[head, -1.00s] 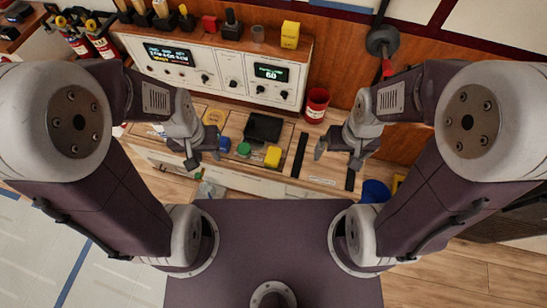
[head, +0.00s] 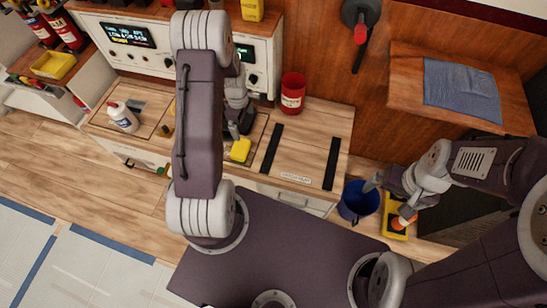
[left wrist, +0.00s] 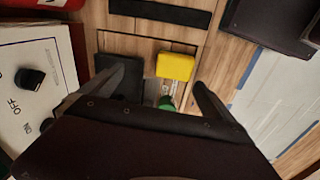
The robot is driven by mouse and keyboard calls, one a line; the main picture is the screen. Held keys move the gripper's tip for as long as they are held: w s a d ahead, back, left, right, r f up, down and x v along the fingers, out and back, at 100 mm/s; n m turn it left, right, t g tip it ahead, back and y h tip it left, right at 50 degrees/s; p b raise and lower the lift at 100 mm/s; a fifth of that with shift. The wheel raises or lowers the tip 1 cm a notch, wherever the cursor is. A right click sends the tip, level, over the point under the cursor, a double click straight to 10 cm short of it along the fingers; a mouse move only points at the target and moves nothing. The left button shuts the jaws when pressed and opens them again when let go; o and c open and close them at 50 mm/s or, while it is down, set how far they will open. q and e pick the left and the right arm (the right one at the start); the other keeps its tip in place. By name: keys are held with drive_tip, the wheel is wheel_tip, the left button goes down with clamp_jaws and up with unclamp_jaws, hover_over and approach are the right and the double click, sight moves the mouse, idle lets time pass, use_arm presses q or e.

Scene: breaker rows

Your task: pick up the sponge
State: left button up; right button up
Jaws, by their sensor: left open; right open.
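The sponge looks to be a yellow block (head: 241,150) lying on the wooden counter. It also shows in the left wrist view (left wrist: 175,66), next to a dark flat object (left wrist: 120,72). My left gripper (head: 240,128) is over the counter beside the sponge in the head view. In the left wrist view its fingers (left wrist: 165,80) are spread and empty, with the sponge beyond and between them, apart from both. My right gripper (head: 388,200) is open at the right, near a blue bucket, far from the sponge. My left arm hides part of the counter.
A red can (head: 292,93) and dark strips (head: 271,148) are right of the sponge. A green round object (left wrist: 166,103) is close to it. A white bottle (head: 123,117) stands left. The blue bucket (head: 357,202) and a yellow tray (head: 393,228) are at the right.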

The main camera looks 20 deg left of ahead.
use_arm(q)
drive_tip(key=b, duration=0.1)
approach(240, 147)
drive_tip(key=shift+w+d+f+n+g, duration=0.15)
drive_tip(key=shift+w+d+g, duration=0.05)
drive_tip(key=shift+w, duration=0.15)
drive_tip(key=shift+w+d+f+n+g, duration=0.15)
drive_tip(key=shift+w+d+f+g, duration=0.1)
drive_tip(key=shift+w, duration=0.15)
drive_tip(key=shift+s+a+f, duration=0.2)
drive_tip(key=shift+s+a, duration=0.2)
drive_tip(key=shift+a, duration=0.05)
drive_tip(key=shift+s+a+f, duration=0.2)
drive_tip(key=shift+s+a, duration=0.15)
drive_tip(key=shift+a, duration=0.05)
wheel_tip(240, 147, down, 3)
drive_tip(key=shift+d+f+b, duration=0.2)
drive_tip(key=shift+f+b, duration=0.05)
drive_tip(key=shift+b, duration=0.55)
drive_tip(key=shift+w+a+f, duration=0.1)
drive_tip(key=shift+f, duration=0.05)
wheel_tip(240, 147, down, 5)
drive_tip(key=shift+w+f+b, duration=0.1)
drive_tip(key=shift+w+b, duration=0.1)
drive_tip(key=shift+b, duration=0.8)
use_arm(e)
wheel_tip(240, 147, down, 6)
drive_tip(key=shift+s+a, duration=0.15)
drive_tip(key=shift+a, duration=0.1)
drive_tip(key=shift+f, duration=0.1)
